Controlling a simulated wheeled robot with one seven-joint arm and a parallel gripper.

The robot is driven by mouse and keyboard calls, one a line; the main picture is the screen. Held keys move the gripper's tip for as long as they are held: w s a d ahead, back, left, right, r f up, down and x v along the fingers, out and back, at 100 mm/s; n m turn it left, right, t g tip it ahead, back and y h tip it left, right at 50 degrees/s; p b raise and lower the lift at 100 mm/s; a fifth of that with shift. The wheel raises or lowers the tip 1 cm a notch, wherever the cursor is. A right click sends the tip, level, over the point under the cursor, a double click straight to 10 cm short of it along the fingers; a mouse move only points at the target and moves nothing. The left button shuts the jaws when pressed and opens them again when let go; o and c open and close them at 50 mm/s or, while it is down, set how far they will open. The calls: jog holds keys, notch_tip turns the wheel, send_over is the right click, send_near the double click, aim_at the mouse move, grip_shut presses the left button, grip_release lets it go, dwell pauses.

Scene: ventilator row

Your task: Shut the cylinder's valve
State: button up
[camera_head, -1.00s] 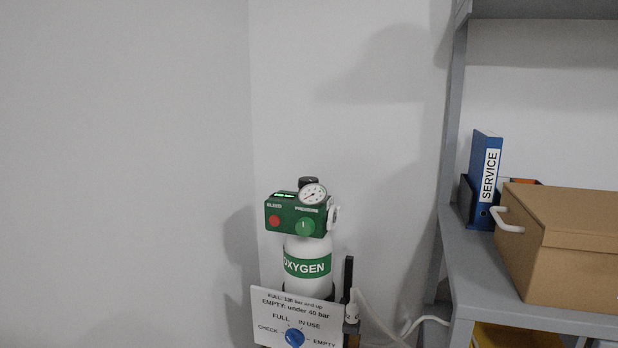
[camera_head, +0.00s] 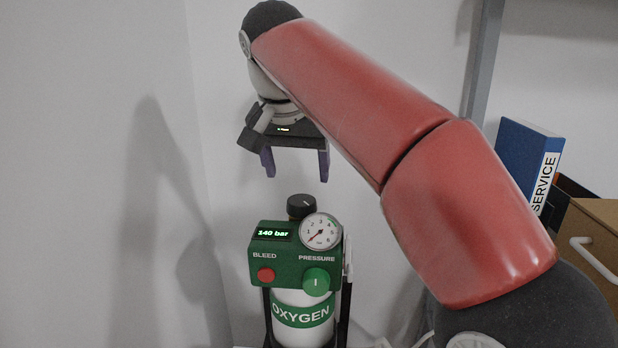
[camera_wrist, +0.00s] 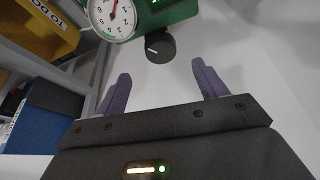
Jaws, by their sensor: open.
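A white oxygen cylinder (camera_head: 301,309) with a green head unit (camera_head: 270,268) stands upright against the wall in the head view. A black valve knob (camera_head: 301,207) sits on top, with a pale line on its cap; the knob also shows in the wrist view (camera_wrist: 160,48). A round gauge (camera_head: 320,231) is beside it, and the display reads 140 bar. A red BLEED button (camera_head: 266,275) and a green PRESSURE knob (camera_head: 316,281) are on the front. My gripper (camera_head: 297,176) is open and empty, pointing down above the black knob, apart from it.
A grey shelf frame (camera_head: 481,62) stands to the right, with a blue SERVICE binder (camera_head: 527,157) and a cardboard box (camera_head: 592,232). A yellow bin (camera_wrist: 46,24) shows in the wrist view. The wall area left of the cylinder is clear.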

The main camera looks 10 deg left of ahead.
aim_at(302, 200)
jog(key=b+x, duration=0.1)
jog(key=x, duration=0.6)
jog(key=shift+w+f, duration=0.25)
jog(key=shift+f, duration=0.05)
jog(key=c, duration=1)
jog(key=shift+o, duration=0.2)
